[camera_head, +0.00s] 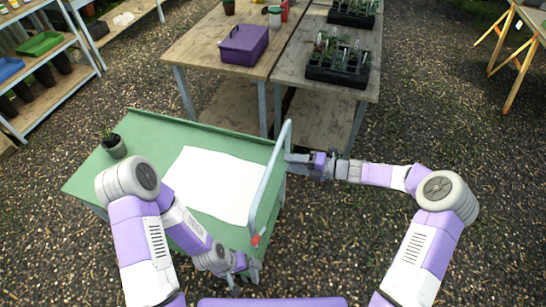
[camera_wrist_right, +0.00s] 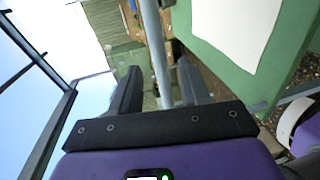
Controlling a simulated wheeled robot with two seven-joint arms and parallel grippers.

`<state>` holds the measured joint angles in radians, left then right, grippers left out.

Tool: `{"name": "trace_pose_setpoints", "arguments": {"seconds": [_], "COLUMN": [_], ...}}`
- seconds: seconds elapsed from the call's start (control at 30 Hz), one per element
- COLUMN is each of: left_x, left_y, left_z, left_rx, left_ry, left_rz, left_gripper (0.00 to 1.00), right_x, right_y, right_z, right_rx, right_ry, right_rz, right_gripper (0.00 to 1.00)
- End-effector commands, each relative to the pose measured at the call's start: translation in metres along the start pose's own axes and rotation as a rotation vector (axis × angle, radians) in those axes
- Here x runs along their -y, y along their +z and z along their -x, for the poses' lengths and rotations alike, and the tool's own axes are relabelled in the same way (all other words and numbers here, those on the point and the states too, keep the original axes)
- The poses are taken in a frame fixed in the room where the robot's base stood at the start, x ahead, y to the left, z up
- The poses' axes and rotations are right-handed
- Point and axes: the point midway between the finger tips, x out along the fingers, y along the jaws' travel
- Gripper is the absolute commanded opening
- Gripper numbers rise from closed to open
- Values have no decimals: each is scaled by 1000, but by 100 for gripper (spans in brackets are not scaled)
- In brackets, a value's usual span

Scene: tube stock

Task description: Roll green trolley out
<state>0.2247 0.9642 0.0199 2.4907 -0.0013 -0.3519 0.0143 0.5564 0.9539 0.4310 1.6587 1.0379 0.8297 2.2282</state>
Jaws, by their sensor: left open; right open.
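The green trolley (camera_head: 150,128) stands in front of me, with a white sheet on its top. Its grey push handle (camera_head: 266,185) rises along its right side, with a red tip at the near end. My right gripper (camera_head: 293,162) is open at the far part of the handle. In the right wrist view, the handle bar (camera_wrist_right: 160,55) runs between the two open fingers of my right gripper (camera_wrist_right: 160,90); I see no grip on it. My left gripper (camera_head: 250,272) is low at the trolley's near right corner, below the handle's red end, and its fingers are small in view.
A small potted plant (camera_head: 114,145) stands on the trolley's left part. Wooden tables with a purple box (camera_head: 244,44) and black seedling trays (camera_head: 338,64) stand close behind the trolley. A shelf (camera_head: 45,60) is at the far left. Gravel (camera_head: 440,130) is open to the right.

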Motion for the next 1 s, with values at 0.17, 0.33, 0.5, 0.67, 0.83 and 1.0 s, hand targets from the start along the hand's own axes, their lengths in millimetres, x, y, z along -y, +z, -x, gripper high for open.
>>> {"name": "trace_pose_setpoints", "arguments": {"seconds": [0.17,0.33,0.5,0.67,0.83,1.0], "left_x": [1,3,3,4,3,3], "left_y": [0,0,0,0,0,0], "left_z": [-4,-7,-9,-9,-9,-9], "left_rx": [0,0,0,0,0,0], "left_ry": [0,0,0,0,0,0], "left_rz": [0,0,0,0,0,0], "left_gripper": [100,100,100,100,100,100], "right_x": [-1,-1,-1,-1,-1,-1], "right_y": [1,0,0,0,1,0], "right_z": [-22,-49,-68,-74,-74,-73], "right_rx": [0,0,0,1,2,1], "right_ry": [11,8,7,5,5,5], "right_rz": [-18,-15,-14,-13,-13,-13], "right_gripper": [46,46,46,46,46,24]}}
